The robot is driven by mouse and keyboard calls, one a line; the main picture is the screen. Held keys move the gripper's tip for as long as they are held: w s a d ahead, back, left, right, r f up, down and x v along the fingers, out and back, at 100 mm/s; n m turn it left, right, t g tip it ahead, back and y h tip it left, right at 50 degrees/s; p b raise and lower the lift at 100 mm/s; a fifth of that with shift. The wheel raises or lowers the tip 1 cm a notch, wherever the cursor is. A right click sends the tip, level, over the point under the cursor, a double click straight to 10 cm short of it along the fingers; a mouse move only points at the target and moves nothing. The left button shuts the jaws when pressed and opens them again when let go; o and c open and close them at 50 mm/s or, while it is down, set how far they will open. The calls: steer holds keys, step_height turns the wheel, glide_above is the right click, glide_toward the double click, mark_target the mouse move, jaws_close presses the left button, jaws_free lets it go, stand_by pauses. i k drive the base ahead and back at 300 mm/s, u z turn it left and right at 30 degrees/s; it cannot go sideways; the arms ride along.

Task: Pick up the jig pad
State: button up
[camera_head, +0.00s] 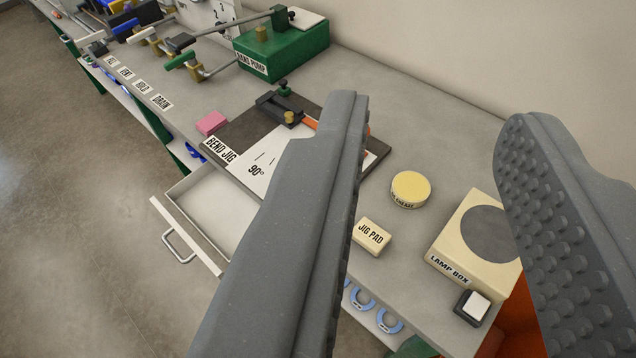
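The jig pad (372,236) is a small cream block with a black "JIG PAD" label. It lies on the grey bench top near the front edge. My gripper (435,120) is open, with its two dark grey fingers wide apart and nothing between the tips. The left finger covers part of the bench just left of the pad. The pad shows between the two fingers in the picture, nearer the left one, and looks to be below them on the bench. I cannot tell the exact height gap.
A round yellow tin (411,187) stands just behind the pad. The cream lamp box (462,254) is to the right. The bend jig board (258,172) lies to the left, above an open drawer (205,215). A pink block (211,123) and the green hand pump (290,52) are farther back.

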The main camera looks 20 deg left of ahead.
mark_target(372, 240)
steer(key=u, duration=0.1)
steer(key=k, duration=0.95)
steer(key=z, duration=0.75)
steer(key=i, duration=1.45)
steer(key=u, duration=0.25)
